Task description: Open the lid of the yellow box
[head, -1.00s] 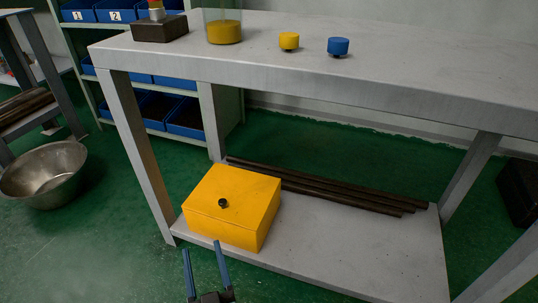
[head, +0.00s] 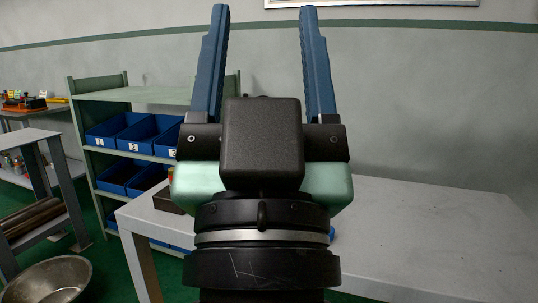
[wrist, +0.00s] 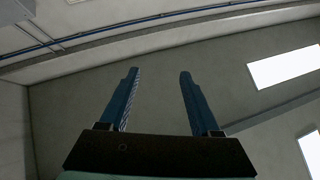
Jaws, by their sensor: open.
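The yellow box and its lid do not show in either view now. My gripper (head: 264,12) stands large in the middle of the head view, its two blue fingers pointing up and spread apart with nothing between them. It also shows open and empty in the wrist view (wrist: 159,74), against a grey wall or ceiling with bright panels. The grey table (head: 440,220) shows behind my arm, but its lower shelf is out of the picture.
A green shelf unit (head: 150,96) with blue bins (head: 152,131) stands at the back left. A metal bowl (head: 48,280) is on the floor at the lower left, near a rack of brown pipes (head: 28,210). The tabletop's right part is clear. My arm hides its middle.

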